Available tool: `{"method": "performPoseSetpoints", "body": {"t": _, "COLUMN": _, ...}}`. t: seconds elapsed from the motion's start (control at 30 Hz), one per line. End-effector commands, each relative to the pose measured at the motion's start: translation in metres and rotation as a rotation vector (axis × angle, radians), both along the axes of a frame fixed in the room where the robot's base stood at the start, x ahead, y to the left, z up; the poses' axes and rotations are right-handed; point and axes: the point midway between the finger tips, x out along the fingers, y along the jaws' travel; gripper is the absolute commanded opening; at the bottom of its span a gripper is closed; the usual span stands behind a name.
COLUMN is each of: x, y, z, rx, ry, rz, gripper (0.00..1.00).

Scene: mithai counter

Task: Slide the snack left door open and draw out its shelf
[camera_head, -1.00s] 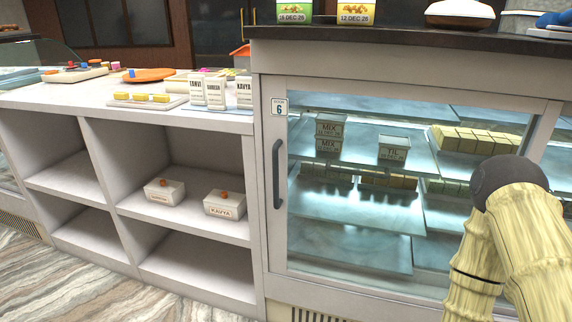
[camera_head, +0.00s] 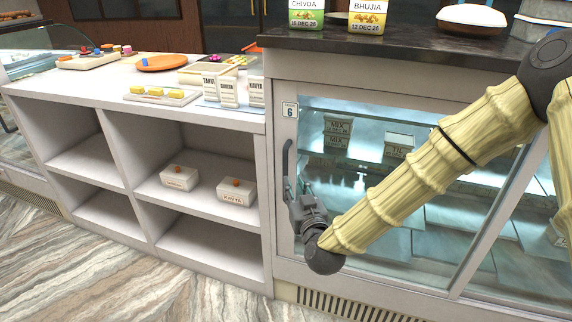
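Behind the glass, a shelf (camera_head: 362,163) holds grey boxes labelled MIX (camera_head: 338,128) and TIL (camera_head: 398,149). My gripper (camera_head: 296,186) is at the lower part of the handle, with its fingers pointing up toward it. The fingers overlap the handle in the picture; I cannot tell whether they touch or grip it. My arm hides much of the glass.
Snack boxes labelled CHIVDA (camera_head: 307,14) and BHUJIA (camera_head: 367,16) stand on the dark countertop (camera_head: 400,48). At left is a white open shelf unit (camera_head: 188,112) with small lidded boxes (camera_head: 236,191) inside. The floor (camera_head: 110,272) in front is clear.

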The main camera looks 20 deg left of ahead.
Motion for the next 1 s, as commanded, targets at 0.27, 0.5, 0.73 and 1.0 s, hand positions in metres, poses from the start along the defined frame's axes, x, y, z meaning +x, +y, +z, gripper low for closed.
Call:
{"method": "performPoseSetpoints", "body": {"t": 0.27, "x": 0.032, "y": 0.019, "z": -0.001, "rx": -0.001, "ry": 0.001, "rz": -0.001, "gripper": 0.25}}
{"method": "performPoseSetpoints", "body": {"t": 0.5, "x": 0.064, "y": 0.039, "z": -0.002, "rx": 0.000, "ry": 0.002, "rz": 0.000, "gripper": 0.25}}
{"method": "performPoseSetpoints", "body": {"t": 0.73, "x": 0.083, "y": 0.051, "z": -0.002, "rx": -0.001, "ry": 0.003, "rz": 0.000, "gripper": 0.25}}
{"method": "performPoseSetpoints", "body": {"t": 1.0, "x": 0.088, "y": 0.054, "z": -0.002, "rx": -0.001, "ry": 0.004, "rz": 0.001, "gripper": 0.25}}
